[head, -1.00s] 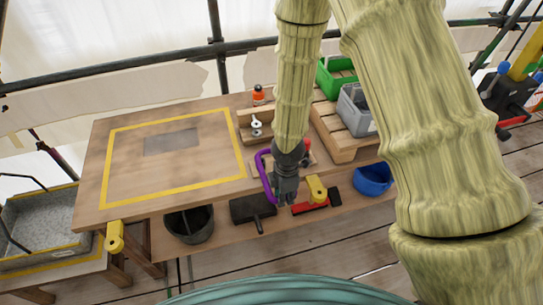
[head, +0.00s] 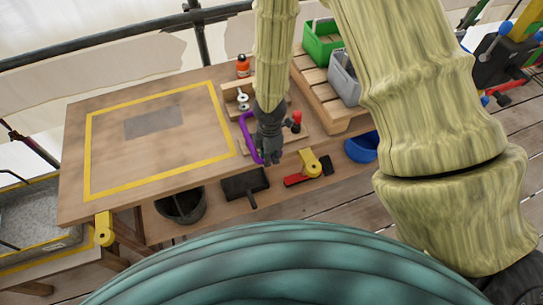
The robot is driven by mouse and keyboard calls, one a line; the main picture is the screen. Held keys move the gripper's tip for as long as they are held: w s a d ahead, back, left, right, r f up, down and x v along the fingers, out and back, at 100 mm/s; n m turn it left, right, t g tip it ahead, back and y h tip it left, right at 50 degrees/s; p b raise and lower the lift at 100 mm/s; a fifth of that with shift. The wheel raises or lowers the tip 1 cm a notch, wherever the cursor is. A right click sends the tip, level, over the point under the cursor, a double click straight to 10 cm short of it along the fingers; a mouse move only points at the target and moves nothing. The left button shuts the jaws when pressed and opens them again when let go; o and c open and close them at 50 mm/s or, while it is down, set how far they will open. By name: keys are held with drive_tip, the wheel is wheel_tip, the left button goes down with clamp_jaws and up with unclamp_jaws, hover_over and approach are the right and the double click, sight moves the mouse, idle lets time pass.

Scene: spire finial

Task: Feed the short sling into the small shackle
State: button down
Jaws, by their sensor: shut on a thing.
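A purple sling (head: 247,135) hangs as a narrow upright loop at the left side of my gripper (head: 270,155). My gripper points down and is shut on the sling, over the right front part of the workbench. My arm and gripper hide part of the bench. Two small silver metal pieces, seemingly shackles (head: 243,100), stand one before the other at a wooden block, behind and left of my gripper and apart from the sling. I cannot tell which is the small one.
The yellow-framed bench area (head: 155,150) is clear apart from a grey patch. An orange bottle (head: 243,67) stands behind. A red-topped piece (head: 296,120) is right of my gripper. Green (head: 322,42) and grey (head: 342,76) bins stand right.

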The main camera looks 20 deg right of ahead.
drive_tip(key=shift+w+f, duration=0.2)
drive_tip(key=shift+w, duration=0.05)
drive_tip(key=shift+s+a, duration=0.1)
drive_tip(key=shift+s, duration=0.2)
drive_tip(key=shift+w+f+b, duration=0.5)
drive_tip(key=shift+w+f, duration=0.1)
drive_tip(key=shift+f, duration=0.2)
drive_tip(key=shift+w, duration=0.1)
drive_tip(key=shift+w+a+p, duration=0.1)
drive_tip(key=shift+w+p, duration=1.8)
drive_tip(key=shift+w, duration=0.65)
drive_tip(key=shift+w+f+p, duration=0.1)
drive_tip(key=shift+w+p, duration=0.75)
drive_tip(key=shift+w, duration=1.45)
drive_tip(key=shift+w, duration=0.2)
drive_tip(key=c, duration=1.3)
unclamp_jaws()
